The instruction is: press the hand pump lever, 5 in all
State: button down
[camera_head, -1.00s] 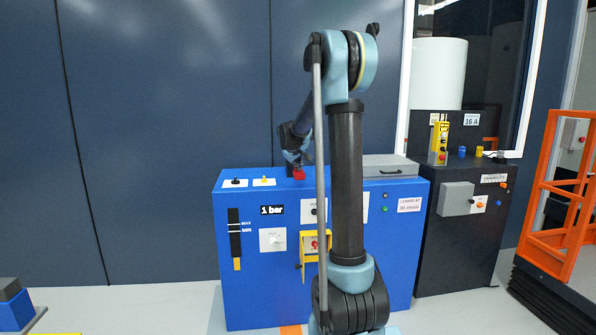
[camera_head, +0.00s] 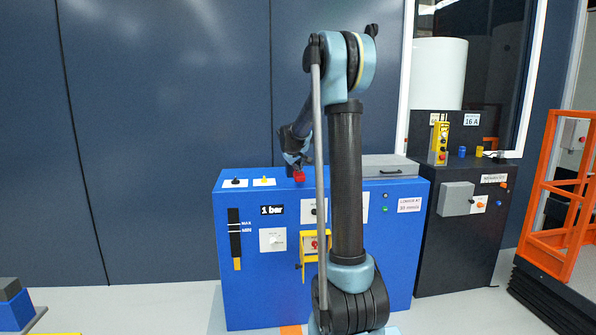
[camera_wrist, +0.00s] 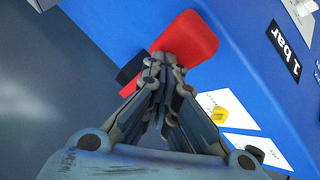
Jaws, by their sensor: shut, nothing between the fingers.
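The hand pump lever's red grip (camera_head: 299,176) shows at the top of the blue cabinet (camera_head: 240,290), beside my arm. In the wrist view the red grip (camera_wrist: 192,38) lies just beyond my fingertips, with a dark piece beside it. My gripper (camera_wrist: 165,68) is shut and empty, its fingertips overlapping the lower edge of the red grip; I cannot tell for sure whether they touch it. In the head view my gripper (camera_head: 294,164) is small and just above the red grip. The rest of the lever is mostly hidden.
A display (camera_head: 272,210) on the cabinet reads 1 bar. A black knob (camera_head: 235,182) and a yellow knob (camera_head: 264,181) stand on its top, left of the grip. A grey lidded box (camera_head: 390,167) sits on the right. An orange railing (camera_head: 548,190) stands far right.

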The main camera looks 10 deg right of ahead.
jog(key=shift+f, duration=0.45)
dwell(0.7)
jog(key=shift+r, duration=0.1)
dwell(0.4)
jog(key=shift+r, duration=2.7)
jog(key=shift+r, duration=2.5)
notch_tip(320, 180, up, 4)
jog(key=shift+w+f, duration=0.1)
jog(key=shift+f, duration=0.1)
jog(key=shift+f, duration=0.15)
